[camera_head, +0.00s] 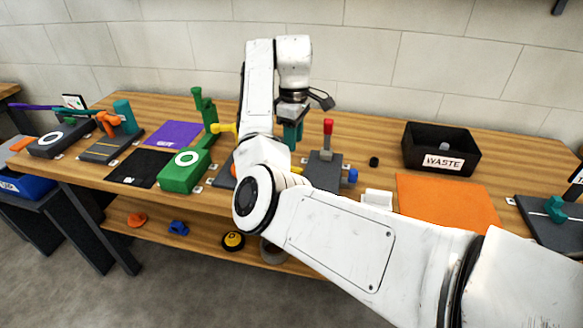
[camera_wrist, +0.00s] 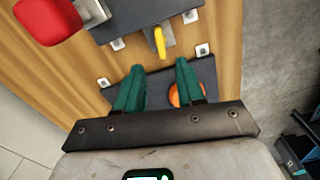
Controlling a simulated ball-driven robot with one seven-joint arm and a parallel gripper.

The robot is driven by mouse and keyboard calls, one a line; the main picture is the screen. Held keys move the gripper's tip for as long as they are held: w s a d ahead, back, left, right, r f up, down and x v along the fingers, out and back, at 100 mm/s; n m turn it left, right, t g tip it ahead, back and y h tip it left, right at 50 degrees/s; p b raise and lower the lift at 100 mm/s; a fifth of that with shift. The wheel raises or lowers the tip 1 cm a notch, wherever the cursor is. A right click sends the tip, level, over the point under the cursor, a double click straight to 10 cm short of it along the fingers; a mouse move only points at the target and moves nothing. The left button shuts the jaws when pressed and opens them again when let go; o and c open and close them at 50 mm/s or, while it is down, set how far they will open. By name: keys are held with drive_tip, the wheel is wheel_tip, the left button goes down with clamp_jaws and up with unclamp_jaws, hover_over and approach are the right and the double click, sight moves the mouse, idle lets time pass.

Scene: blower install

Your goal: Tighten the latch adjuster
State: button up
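My gripper (camera_wrist: 160,72) has two dark green fingers, spread apart with nothing between them. In the head view my gripper (camera_head: 292,135) hangs over the middle of the bench, partly hidden by my arm. In the wrist view, a yellow lever (camera_wrist: 159,42) on a dark plate (camera_wrist: 128,24) lies just beyond the fingertips, apart from them. A round orange part (camera_wrist: 185,94) sits on another dark plate (camera_wrist: 152,92), partly covered by the right finger. I cannot tell which part is the latch adjuster.
A red-topped lever (camera_head: 327,128) and blue knob (camera_head: 352,176) stand right of my gripper. A green fixture (camera_head: 185,172) stands left. A black waste bin (camera_head: 440,150) and orange mat (camera_head: 445,202) lie right. My arm hides the bench's front middle.

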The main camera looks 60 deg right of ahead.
wheel_tip(320, 180, down, 9)
drive_tip(key=shift+f, duration=0.15)
idle(0.4)
clamp_jaws()
